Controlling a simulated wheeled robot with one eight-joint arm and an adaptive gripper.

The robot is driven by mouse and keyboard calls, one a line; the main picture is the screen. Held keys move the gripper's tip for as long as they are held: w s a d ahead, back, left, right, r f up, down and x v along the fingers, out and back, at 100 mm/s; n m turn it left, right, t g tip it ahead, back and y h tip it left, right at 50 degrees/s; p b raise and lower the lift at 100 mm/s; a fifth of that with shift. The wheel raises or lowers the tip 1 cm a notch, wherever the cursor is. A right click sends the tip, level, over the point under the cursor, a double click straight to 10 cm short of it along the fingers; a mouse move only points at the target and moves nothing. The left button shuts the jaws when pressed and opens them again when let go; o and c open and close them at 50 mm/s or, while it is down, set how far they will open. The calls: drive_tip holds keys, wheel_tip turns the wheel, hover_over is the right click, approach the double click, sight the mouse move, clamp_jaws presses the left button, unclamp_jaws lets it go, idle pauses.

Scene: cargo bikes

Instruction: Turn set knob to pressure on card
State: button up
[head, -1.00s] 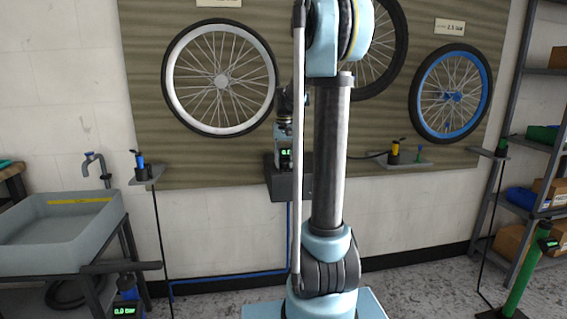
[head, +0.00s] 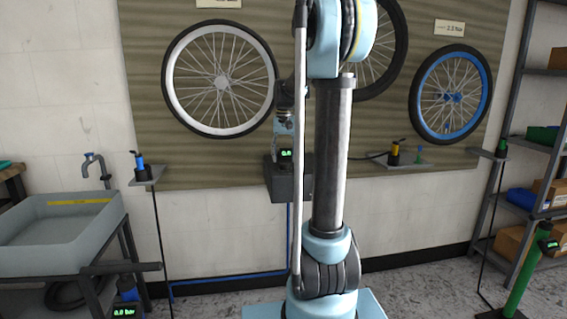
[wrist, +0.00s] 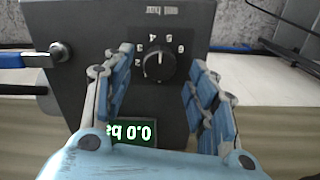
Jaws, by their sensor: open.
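The set knob (wrist: 158,66) is black and round, with a white pointer line, on the face of a dark grey box (wrist: 150,25) in the wrist view. Numbers run around it, upside down in this view, and the pointer stands near the 4. A green display (wrist: 130,133) below it reads 0.0. My gripper (wrist: 161,60) is open, with one finger on each side of the knob and gaps to it. In the head view the box (head: 291,186) is on the wall, partly behind my arm. A card (head: 463,27) hangs above the blue wheel; its number is too small to read surely.
A valve with a blue handle (wrist: 28,59) sticks out beside the box, left of my fingers. Wheels, such as the white-rimmed one (head: 220,80), hang on the board. A sink (head: 62,230) stands left and shelves (head: 545,130) right.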

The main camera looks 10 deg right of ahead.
sight(284, 163)
wheel_tip(284, 163, up, 9)
idle(0.4)
